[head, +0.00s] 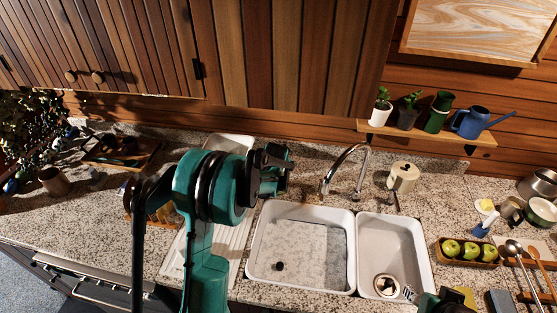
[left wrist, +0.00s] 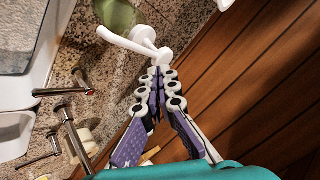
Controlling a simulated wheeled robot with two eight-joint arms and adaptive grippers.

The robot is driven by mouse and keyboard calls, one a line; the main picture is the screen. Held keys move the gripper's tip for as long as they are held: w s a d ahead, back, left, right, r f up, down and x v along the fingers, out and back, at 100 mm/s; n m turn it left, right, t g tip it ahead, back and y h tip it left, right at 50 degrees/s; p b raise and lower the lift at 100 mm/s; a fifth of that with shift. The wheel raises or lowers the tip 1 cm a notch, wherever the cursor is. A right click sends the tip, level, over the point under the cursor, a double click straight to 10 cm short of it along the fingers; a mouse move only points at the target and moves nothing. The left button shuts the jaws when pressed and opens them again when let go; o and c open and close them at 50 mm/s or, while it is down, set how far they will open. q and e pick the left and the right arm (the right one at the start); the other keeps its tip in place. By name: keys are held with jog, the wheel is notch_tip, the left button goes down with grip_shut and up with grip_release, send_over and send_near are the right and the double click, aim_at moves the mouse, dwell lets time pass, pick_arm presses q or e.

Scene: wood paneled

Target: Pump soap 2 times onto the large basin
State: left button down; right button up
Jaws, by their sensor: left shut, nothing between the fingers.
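The large basin (head: 258,272) is the white left basin of the double sink. It also shows in the left wrist view (left wrist: 30,62). In the left wrist view a soap pump with a white head (left wrist: 145,42) stands on a green bottle (left wrist: 117,12); its spout points left, toward the basin side. My left gripper (left wrist: 162,72) is shut and empty, its fingertips close beside the pump head; I cannot tell if they touch. In the head view my left gripper (head: 275,162) is behind the large basin, and I cannot make out the pump. Part of my right gripper (head: 411,294) shows at the bottom edge; its jaws are unclear.
The faucet (head: 342,170) stands behind the sink, right of my left gripper. The small basin (head: 420,255) is to the right. A beige canister (head: 403,178) stands behind it. An apple tray (head: 468,262) lies further right. A shelf (head: 425,133) with plants and a blue watering can (head: 473,121) hangs above.

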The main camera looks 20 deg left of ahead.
pick_arm(q)
notch_tip(320, 180, up, 6)
jog(key=p, duration=0.2)
jog(key=shift+f+p, duration=0.2)
jog(key=shift+p, duration=0.1)
jog(key=s+d+f+n+h+b, duration=0.1)
jog(key=s+d+b, duration=0.45)
jog(key=s, duration=0.25)
jog(key=s+d+f+n+b, duration=0.15)
jog(key=s+d+b, duration=0.25)
jog(key=s+b, duration=0.4)
jog(key=s+d+f+b, duration=0.2)
jog(key=s+f+b, duration=0.1)
jog(key=s+f, duration=0.2)
jog(key=s+d+f+n+g+h+b, duration=0.1)
jog(key=s+f+b, duration=0.3)
jog(key=s, duration=0.5)
jog(key=s+d+f+n+h+b, duration=0.1)
jog(key=s+d+f+b, duration=0.2)
jog(key=s+f, duration=0.3)
jog(key=shift+s+d+b, duration=0.35)
jog(key=shift+s+b, duration=0.05)
jog(key=shift+s, duration=0.05)
jog(key=shift+n, duration=0.25)
